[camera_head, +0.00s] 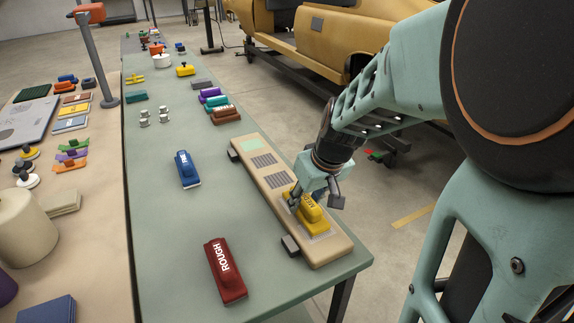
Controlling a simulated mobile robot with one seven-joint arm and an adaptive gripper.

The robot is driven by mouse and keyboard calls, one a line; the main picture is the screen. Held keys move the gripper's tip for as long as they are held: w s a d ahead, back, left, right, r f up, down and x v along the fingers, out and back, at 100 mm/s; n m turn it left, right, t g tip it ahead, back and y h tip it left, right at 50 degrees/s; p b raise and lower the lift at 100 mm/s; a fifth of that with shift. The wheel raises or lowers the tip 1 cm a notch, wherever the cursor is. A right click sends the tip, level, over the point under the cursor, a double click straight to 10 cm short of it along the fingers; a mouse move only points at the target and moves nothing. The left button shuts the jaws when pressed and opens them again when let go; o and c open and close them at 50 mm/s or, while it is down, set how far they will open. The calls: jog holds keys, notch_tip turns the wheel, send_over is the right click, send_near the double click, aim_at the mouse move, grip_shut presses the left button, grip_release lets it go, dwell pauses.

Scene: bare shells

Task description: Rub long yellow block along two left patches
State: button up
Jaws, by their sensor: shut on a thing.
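The long yellow block (310,219) lies on the near end of a tan board (327,246). Dark lettering shows on its top, partly hidden by my gripper. My gripper (314,198) is shut on the yellow block from above.
A blue block (187,169) and a dark red block marked ROUGH (226,270) lie left of the board on the green table (163,235). Brown (226,115), teal (216,103) and purple (210,92) blocks lie beyond its far end. Dark clamps (291,245) sit at the board's left edge.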

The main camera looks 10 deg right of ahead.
jog(key=shift+s+d+b, duration=0.2)
jog(key=shift+s, duration=0.3)
jog(key=shift+s+d+b, duration=0.15)
jog(key=shift+s, duration=0.35)
jog(key=shift+w+a+f, duration=0.1)
jog(key=shift+w+a, duration=0.15)
jog(key=shift+w, duration=0.4)
jog(key=shift+w+r, duration=0.1)
jog(key=shift+r, duration=0.2)
notch_tip(320, 180, up, 7)
jog(key=p, duration=0.5)
jog(key=shift+f, duration=0.2)
